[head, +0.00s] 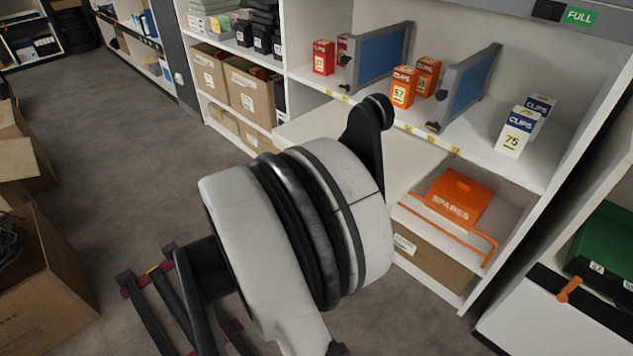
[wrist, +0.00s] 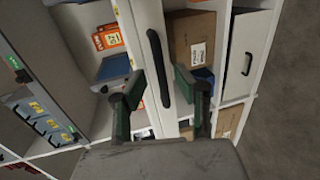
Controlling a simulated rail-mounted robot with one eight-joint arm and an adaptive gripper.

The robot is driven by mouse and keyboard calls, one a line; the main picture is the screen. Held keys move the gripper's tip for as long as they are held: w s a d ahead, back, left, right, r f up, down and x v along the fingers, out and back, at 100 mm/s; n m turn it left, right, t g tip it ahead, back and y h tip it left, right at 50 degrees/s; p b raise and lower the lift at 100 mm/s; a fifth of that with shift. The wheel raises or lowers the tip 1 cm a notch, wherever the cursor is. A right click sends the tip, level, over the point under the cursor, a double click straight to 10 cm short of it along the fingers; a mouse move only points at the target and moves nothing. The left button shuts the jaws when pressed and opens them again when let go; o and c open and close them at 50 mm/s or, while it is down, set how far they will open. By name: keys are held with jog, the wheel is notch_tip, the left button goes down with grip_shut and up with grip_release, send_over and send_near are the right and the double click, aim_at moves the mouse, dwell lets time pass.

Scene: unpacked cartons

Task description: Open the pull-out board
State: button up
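The pull-out board (head: 410,160) is a white panel under the shelf of small boxes in the head view. It appears to stand out from the shelf front, and my arm covers its middle. In the wrist view a white front (wrist: 141,40) with a long black bar handle (wrist: 158,65) runs up the picture. My gripper (wrist: 160,82) is open, with one green-padded finger on each side of the handle's lower end. I cannot tell whether the fingers touch it. My gripper is hidden behind my arm in the head view.
An orange SPARES box (head: 458,197) sits right of the board, behind an orange rail (head: 450,228). Blue dividers (head: 380,58) and clip boxes (head: 516,132) stand on the shelf above. Open cartons (head: 40,265) lie at left; the grey floor (head: 130,150) between is clear.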

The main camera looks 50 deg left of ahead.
jog(key=v, duration=0.7)
jog(key=shift+s, duration=0.25)
